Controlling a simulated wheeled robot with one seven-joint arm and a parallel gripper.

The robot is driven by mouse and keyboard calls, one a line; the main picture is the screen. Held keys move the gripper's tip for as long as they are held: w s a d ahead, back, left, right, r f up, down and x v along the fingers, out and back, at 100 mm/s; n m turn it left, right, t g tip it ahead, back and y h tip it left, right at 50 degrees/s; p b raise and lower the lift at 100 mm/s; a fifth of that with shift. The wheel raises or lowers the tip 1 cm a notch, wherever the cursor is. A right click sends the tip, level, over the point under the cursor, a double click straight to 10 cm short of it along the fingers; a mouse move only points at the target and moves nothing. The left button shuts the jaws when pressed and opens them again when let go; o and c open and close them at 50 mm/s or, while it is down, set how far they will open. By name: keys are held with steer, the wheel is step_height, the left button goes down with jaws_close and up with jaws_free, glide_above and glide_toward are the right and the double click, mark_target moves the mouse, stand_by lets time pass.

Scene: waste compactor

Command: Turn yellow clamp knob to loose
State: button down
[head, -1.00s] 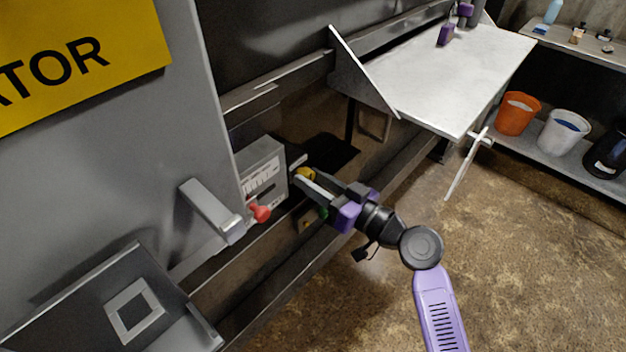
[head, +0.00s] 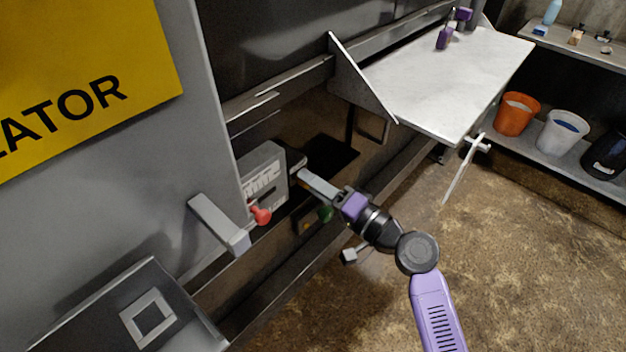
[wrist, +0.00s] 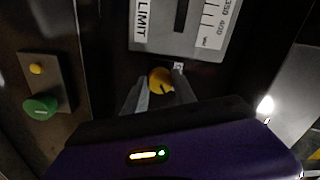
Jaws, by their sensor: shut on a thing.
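The yellow clamp knob (wrist: 160,80) is round with a dark pointer line, just below the grey gauge box in the wrist view. My gripper (wrist: 158,92) is shut on the knob, with one finger on each side of it. In the head view my gripper (head: 302,174) reaches in beside the grey box, and its fingers hide the knob there. The knob's pointer line slants in the wrist view; any loose mark is not readable.
The grey gauge box (head: 262,176) carries a red knob (head: 261,215). A green button (wrist: 40,106) and a small yellow button (wrist: 36,69) sit on a plate nearby. A grey handle (head: 217,224) juts out at left. A white table (head: 450,75) stands at right.

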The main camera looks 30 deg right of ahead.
steer(key=m+p, duration=0.2)
steer(key=m, duration=0.4)
steer(key=shift+d, duration=0.1)
stand_by(0.5)
steer(key=c, duration=1)
jaws_free()
steer(key=shift+b+v, duration=0.3)
steer(key=shift+v, duration=3.65)
